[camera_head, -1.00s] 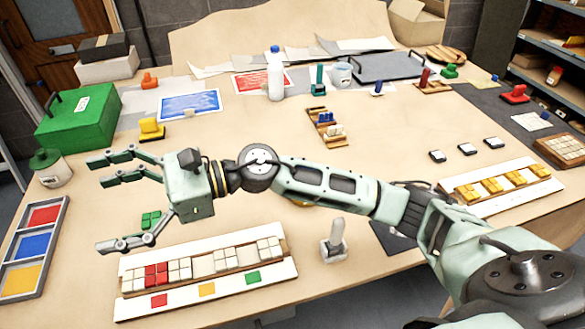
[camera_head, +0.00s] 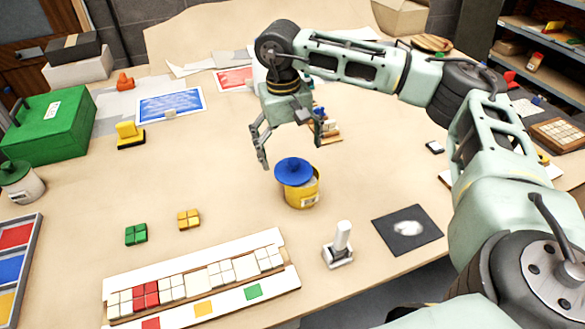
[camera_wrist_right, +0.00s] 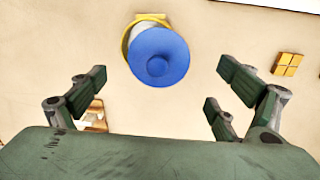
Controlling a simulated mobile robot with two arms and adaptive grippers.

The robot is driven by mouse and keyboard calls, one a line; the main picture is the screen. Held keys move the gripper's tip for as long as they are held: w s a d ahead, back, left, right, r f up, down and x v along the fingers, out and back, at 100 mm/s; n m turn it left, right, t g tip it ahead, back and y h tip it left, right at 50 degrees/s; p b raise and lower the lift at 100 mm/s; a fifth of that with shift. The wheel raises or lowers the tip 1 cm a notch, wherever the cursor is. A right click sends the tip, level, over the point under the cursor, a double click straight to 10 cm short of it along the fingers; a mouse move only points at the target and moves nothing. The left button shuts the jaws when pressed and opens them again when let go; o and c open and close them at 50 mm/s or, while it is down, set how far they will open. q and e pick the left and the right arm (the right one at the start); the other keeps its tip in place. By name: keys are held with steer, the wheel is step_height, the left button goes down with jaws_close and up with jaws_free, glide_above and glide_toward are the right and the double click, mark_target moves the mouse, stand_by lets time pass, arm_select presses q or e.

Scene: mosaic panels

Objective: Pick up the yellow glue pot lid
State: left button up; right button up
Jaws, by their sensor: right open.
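The yellow glue pot (camera_head: 301,191) stands upright on the table, with a pale label on its side. A round blue lid (camera_head: 292,170) with a knob rests on its top and covers most of the opening. My right gripper (camera_head: 291,156) is open and empty, pointing down above and just behind the pot, apart from the lid. In the right wrist view the blue lid (camera_wrist_right: 158,57) lies ahead of the spread fingers (camera_wrist_right: 163,88), roughly centred between them, with the pot's yellow rim (camera_wrist_right: 128,38) showing behind it. My left gripper is not in view.
A stamp-like white-handled tool (camera_head: 340,245) and a dark mat (camera_head: 407,230) stand right of the pot. Yellow tiles (camera_head: 189,218) and green tiles (camera_head: 136,234) lie left. A panel with tiles (camera_head: 200,280) is in front. A small wooden rack (camera_head: 330,134) stands behind the gripper.

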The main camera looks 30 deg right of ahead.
mark_target(294, 162)
steer(key=f+p, duration=0.1)
steer(key=f, duration=0.1)
steer(key=d+f+p, duration=0.1)
steer(key=f, duration=0.1)
steer(key=shift+f, duration=0.7)
steer(key=shift+c, duration=0.2)
steer(key=shift+a, duration=0.1)
steer(key=c, duration=1.3)
steer(key=shift+s, duration=0.15)
steer(key=shift+c, duration=1.4)
steer(key=shift+f, duration=0.1)
steer(key=shift+c, duration=0.4)
